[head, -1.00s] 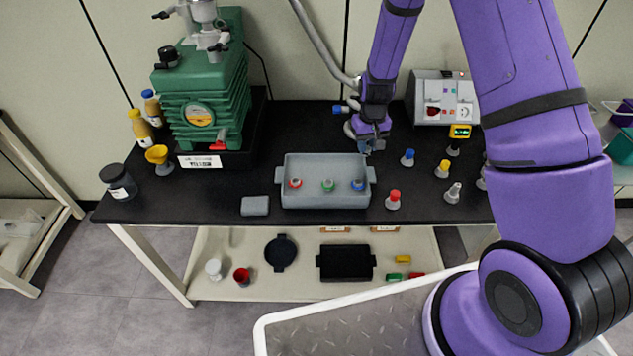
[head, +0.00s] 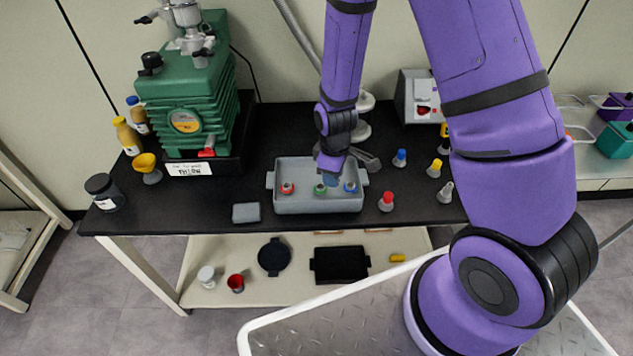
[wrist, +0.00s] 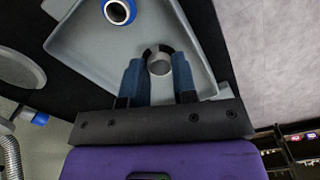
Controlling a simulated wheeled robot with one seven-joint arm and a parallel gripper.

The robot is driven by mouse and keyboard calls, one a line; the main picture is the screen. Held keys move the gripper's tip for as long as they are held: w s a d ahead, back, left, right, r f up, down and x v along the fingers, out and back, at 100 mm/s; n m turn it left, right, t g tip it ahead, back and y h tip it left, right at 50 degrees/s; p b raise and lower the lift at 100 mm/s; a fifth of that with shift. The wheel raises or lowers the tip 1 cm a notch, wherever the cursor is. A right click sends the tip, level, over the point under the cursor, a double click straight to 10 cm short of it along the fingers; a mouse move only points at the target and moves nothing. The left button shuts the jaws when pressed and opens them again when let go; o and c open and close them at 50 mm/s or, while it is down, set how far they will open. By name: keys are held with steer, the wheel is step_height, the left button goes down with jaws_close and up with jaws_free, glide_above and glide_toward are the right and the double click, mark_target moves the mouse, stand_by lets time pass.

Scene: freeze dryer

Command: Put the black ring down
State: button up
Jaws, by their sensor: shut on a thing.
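My gripper (head: 331,178) is over the right part of the grey tray (head: 300,206), close to the items with green (head: 320,189) and blue (head: 350,187) rings. In the wrist view my gripper (wrist: 159,78) has its blue fingers closed on the black ring (wrist: 158,48), which shows as a dark arc around a round grey piece. The tray (wrist: 82,55) lies beneath, with a blue ring (wrist: 118,10) at the top. A red-ringed item (head: 287,188) stands at the tray's left. The black ring is hidden in the head view; I cannot tell whether its piece touches the tray floor.
Small pieces with red (head: 386,202), blue (head: 399,158) and yellow (head: 434,168) tops stand right of the tray. A grey block (head: 246,213) lies to its left. A green machine (head: 187,105) stands at the back left.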

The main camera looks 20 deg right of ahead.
steer(key=s+a+n, duration=0.2)
steer(key=s+n, duration=0.2)
steer(key=s, duration=0.2)
steer(key=shift+n, duration=0.3)
steer(key=w, duration=0.5)
steer(key=w+d, duration=0.1)
steer(key=w, duration=0.4)
steer(key=w+f, duration=0.1)
steer(key=w, duration=0.4)
steer(key=shift+w+d, duration=0.15)
steer(key=shift+w, duration=0.25)
steer(key=shift+f, duration=1.65)
steer(key=o, duration=0.8)
steer(key=shift+f, duration=0.1)
steer(key=shift+c, duration=0.2)
